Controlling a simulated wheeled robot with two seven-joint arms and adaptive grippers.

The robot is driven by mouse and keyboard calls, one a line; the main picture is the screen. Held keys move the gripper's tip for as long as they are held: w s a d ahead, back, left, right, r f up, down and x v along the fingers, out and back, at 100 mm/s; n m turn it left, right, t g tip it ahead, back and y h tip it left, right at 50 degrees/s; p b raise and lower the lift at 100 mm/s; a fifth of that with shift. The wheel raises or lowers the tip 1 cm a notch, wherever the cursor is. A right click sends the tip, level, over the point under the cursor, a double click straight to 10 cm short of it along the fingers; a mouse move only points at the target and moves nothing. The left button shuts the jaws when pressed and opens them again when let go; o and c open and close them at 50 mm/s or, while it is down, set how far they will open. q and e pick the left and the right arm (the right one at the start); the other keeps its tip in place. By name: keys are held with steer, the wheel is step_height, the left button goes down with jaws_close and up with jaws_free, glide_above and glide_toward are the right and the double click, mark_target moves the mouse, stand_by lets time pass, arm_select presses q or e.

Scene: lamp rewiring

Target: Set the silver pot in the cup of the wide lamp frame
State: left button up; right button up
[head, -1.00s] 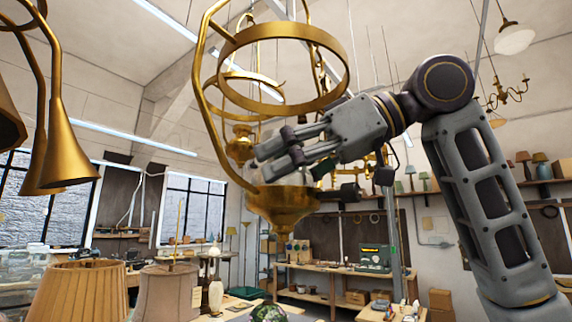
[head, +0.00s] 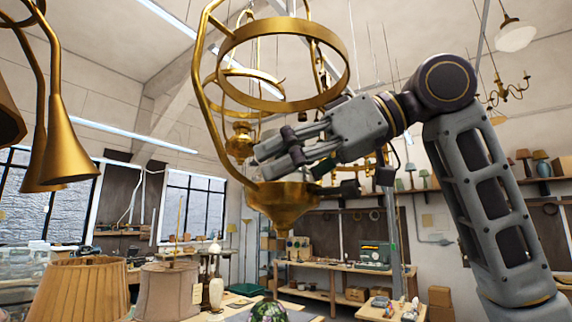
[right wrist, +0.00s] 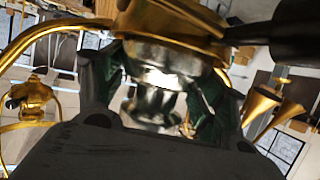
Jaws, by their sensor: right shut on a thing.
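The nearest hanging brass lamp frame (head: 205,95) has a wide ring above and a funnel-shaped cup (head: 284,208) at its bottom. My right gripper (head: 258,164) reaches in from the right between ring and cup, just above the cup's rim. In the right wrist view it is shut on the silver pot (right wrist: 158,80), a shiny, stepped body between the green-padded fingers. Brass of the frame (right wrist: 170,18) lies close beyond the pot. In the head view the fingers mostly hide the pot, and I cannot tell whether it touches the cup. My left gripper is not in view.
Another brass frame (head: 240,145) hangs close behind. Brass cone shades (head: 68,150) hang at the left. Fabric lampshades (head: 80,290) stand at lower left, and a workbench (head: 345,268) is at the back. The frame's side bars and ring surround my right gripper closely.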

steer(key=o, duration=1.3)
steer(key=shift+d, duration=0.1)
steer(key=v, duration=1.2)
